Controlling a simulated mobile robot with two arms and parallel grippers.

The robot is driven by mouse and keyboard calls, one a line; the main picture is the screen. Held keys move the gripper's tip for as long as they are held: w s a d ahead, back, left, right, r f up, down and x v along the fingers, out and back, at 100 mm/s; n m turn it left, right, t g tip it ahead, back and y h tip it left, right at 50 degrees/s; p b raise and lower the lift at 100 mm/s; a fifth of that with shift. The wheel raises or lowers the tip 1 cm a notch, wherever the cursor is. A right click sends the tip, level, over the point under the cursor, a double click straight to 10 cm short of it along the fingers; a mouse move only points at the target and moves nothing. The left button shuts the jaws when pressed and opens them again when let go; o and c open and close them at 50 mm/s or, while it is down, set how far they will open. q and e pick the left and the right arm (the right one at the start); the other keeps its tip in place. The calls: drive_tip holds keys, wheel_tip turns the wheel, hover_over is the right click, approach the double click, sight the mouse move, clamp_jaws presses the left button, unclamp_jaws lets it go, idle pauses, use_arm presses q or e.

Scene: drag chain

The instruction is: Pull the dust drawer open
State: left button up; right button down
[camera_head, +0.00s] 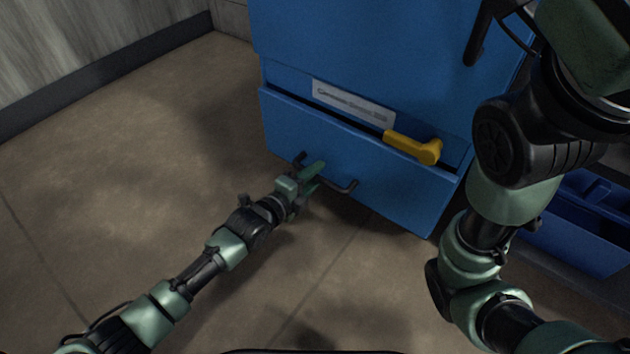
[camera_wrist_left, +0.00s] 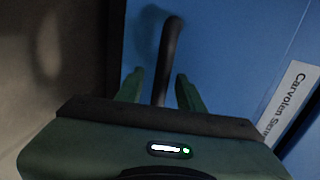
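The dust drawer (camera_head: 400,199) is the blue lower front of the cabinet, with a black bar handle (camera_head: 343,187) across it. Its top edge stands slightly out from the cabinet, with a narrow dark gap at the right. My left gripper (camera_head: 314,174) is at the left part of the handle. In the left wrist view, the two green fingers of my left gripper (camera_wrist_left: 159,90) are apart, with the handle bar (camera_wrist_left: 168,55) passing between them. A gap shows on either side of the bar. My right gripper is out of frame.
The blue cabinet (camera_head: 370,45) carries a white label (camera_head: 352,102) and a yellow lever (camera_head: 415,147) above the drawer. My right arm fills the right side. A blue bin (camera_head: 585,235) lies behind it. The floor (camera_head: 130,150) in front and left is clear.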

use_arm(q)
drive_tip(key=shift+w+d, duration=0.1)
drive_tip(key=shift+w, duration=0.05)
clamp_jaws()
idle(1.4)
